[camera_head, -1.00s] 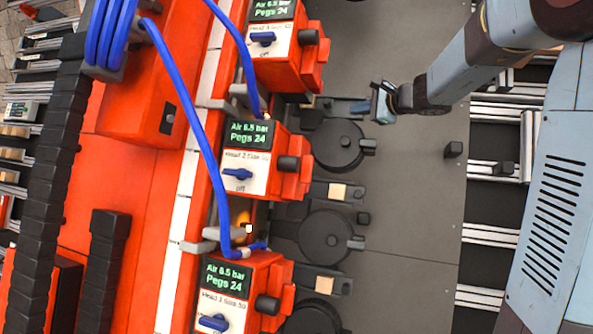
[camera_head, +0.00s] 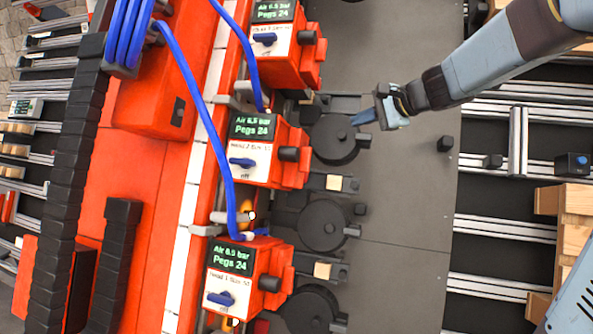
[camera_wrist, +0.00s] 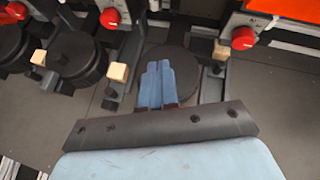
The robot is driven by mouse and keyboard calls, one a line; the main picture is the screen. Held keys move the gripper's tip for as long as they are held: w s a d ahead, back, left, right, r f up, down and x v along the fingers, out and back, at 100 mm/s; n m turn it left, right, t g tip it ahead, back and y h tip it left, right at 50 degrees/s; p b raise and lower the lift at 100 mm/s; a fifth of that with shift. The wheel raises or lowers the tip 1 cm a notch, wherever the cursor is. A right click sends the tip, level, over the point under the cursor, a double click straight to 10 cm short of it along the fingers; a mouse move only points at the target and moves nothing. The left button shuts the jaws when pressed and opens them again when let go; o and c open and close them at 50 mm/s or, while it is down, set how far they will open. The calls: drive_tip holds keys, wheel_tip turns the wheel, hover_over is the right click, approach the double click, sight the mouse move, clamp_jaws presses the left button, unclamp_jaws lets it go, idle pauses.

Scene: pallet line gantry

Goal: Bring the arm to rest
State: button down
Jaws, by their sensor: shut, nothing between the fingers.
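My gripper (camera_head: 366,116) is at the upper middle of the head view, over the grey plate just right of a round black disc (camera_head: 333,140). Its light-blue fingers are together and hold nothing. In the wrist view the shut fingers (camera_wrist: 158,84) point away from the camera, in front of a round black disc (camera_wrist: 170,62). My arm reaches in from the upper right of the head view. Whether the fingertips touch the disc cannot be told.
Orange head units with displays, one reading "Pegs 24" (camera_head: 250,129), line the left of the discs. Blue hoses (camera_head: 207,115) hang across them. Small wooden blocks (camera_head: 333,182) sit between discs. Wooden pallets (camera_head: 574,215) stand at right. The grey plate (camera_head: 410,215) is mostly clear.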

drive_tip(key=s+d+f+n+g+h, duration=0.1)
drive_tip(key=s+d+f+n+h, duration=0.1)
drive_tip(key=s, duration=0.7)
drive_tip(key=s+d+f+n+g+h, duration=0.1)
drive_tip(key=s+d+f+n+h, duration=0.2)
drive_tip(key=s, duration=0.7)
drive_tip(key=s+d+f+n+g+h, duration=0.1)
drive_tip(key=s+d+f+n+h, duration=0.1)
drive_tip(key=s+f+n+h, duration=0.2)
drive_tip(key=s+f+n, duration=0.1)
drive_tip(key=s+f, duration=0.2)
drive_tip(key=s, duration=0.3)
drive_tip(key=shift+s+d+n, duration=0.25)
drive_tip(key=shift+d+n, duration=0.1)
drive_tip(key=shift+n, duration=0.05)
drive_tip(key=shift+a, duration=0.15)
